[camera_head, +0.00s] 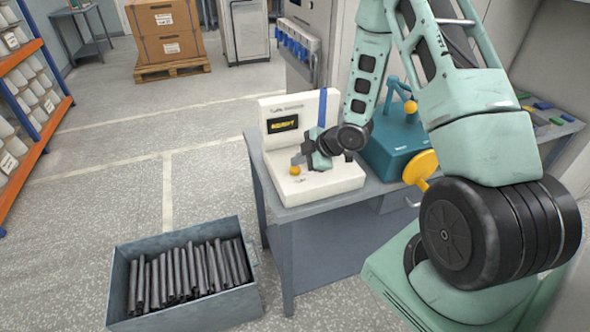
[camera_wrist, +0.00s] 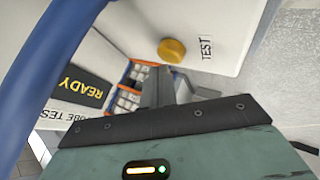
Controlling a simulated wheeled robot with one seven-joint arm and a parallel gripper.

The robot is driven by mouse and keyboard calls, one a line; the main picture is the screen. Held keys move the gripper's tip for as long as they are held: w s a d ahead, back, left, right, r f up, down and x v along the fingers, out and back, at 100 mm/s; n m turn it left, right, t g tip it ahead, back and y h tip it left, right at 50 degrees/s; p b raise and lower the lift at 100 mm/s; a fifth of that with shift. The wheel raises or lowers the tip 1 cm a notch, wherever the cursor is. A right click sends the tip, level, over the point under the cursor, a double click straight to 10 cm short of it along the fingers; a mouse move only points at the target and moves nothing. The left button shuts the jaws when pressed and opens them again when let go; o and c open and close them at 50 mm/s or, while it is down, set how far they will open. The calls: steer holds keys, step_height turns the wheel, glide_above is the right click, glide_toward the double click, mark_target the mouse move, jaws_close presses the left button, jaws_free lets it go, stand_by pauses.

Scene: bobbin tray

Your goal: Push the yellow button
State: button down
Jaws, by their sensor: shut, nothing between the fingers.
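The yellow button (camera_head: 295,170) sits on the sloped front of a cream-white tester on the workbench. In the wrist view, the button (camera_wrist: 172,50) is a round yellow cap beside the word TEST. The tester (camera_head: 335,180) has an upright back panel with a dark display (camera_head: 283,123) reading READY in yellow. My gripper (camera_head: 297,160) is shut and empty, just above and behind the button in the head view. In the wrist view, its fingers (camera_wrist: 167,84) lie just below the button, seemingly apart from it. The exact gap is hard to tell.
A blue upright strip (camera_head: 322,107) stands at the tester's back panel, close to my gripper. A teal machine with a yellow handwheel (camera_head: 420,168) is right of the tester on the workbench (camera_head: 270,188). A grey crate of dark rods (camera_head: 125,262) is on the floor.

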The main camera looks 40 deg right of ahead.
mark_target(299, 169)
steer(key=shift+f+b, duration=0.45)
steer(key=shift+f, duration=0.2)
stand_by(0.7)
steer(key=shift+r, duration=0.1)
steer(key=shift+r+p, duration=0.7)
steer(key=shift+r, duration=0.2)
step_height(299, 169, up, 5)
steer(key=p, duration=0.4)
stand_by(0.9)
